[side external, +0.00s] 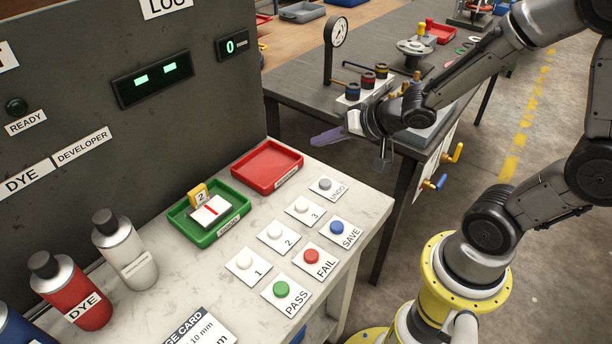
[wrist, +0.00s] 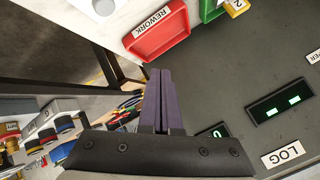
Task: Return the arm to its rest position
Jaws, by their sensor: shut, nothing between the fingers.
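My gripper (side external: 322,138) is in the air above and behind the right back corner of the white bench, near the dark table. Its purple fingers point left toward the dark panel. In the wrist view the two fingers (wrist: 159,76) lie side by side, shut, with nothing between them. My arm reaches in from the right of the side view, bent at the elbow. No rest position is marked in these frames.
The white bench holds a red REWORK tray (side external: 267,167), a green tray (side external: 205,240) with a white card and yellow tag 2, several buttons and bottles. The dark table (side external: 290,85) behind carries several spools and a dial gauge (side external: 338,33). Floor shows between them.

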